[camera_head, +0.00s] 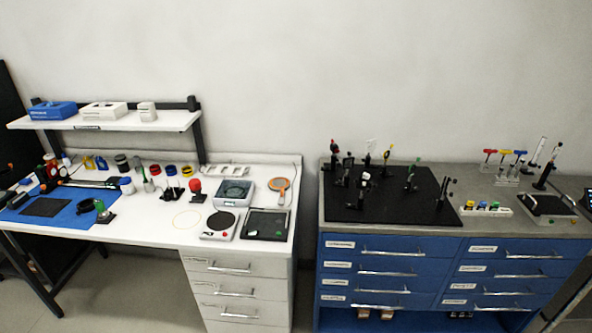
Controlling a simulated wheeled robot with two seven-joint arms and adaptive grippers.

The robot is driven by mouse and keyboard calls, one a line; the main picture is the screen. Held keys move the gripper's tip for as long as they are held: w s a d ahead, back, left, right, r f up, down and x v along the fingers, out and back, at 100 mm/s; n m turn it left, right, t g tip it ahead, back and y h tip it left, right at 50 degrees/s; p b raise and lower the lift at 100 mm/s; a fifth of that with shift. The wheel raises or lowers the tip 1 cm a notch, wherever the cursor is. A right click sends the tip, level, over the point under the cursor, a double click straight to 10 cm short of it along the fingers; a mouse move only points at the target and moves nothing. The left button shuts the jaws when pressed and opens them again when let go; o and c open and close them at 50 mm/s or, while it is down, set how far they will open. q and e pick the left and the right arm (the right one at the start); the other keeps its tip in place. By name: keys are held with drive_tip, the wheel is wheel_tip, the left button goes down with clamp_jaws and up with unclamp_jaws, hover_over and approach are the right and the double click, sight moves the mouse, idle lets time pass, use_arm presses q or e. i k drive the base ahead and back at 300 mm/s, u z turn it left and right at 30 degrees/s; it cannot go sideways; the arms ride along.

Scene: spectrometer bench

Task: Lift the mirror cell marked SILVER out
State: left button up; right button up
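No thing that I can read as the mirror cell marked SILVER shows; any lettering at this distance is too small to read. A blue drawer cabinet (455,262) stands at the right, with two columns of drawers bearing small white labels that I cannot read. All its drawers look shut. A black breadboard (395,210) on the grey top carries several small mounts on posts, with one green-topped mount (411,174) at its right part. Neither of my grippers can be made out in this view.
A white bench (150,232) at the left carries a blue mat (75,215), a balance (234,192) and a black-topped tray (265,224). A shelf (180,122) holds boxes above it. A white rack (487,211) sits right of the breadboard. A floor gap separates bench and cabinet.

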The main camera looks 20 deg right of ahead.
sight(365, 176)
drive_tip(key=u, duration=0.55)
drive_tip(key=i, duration=1.35)
drive_tip(key=z, duration=0.45)
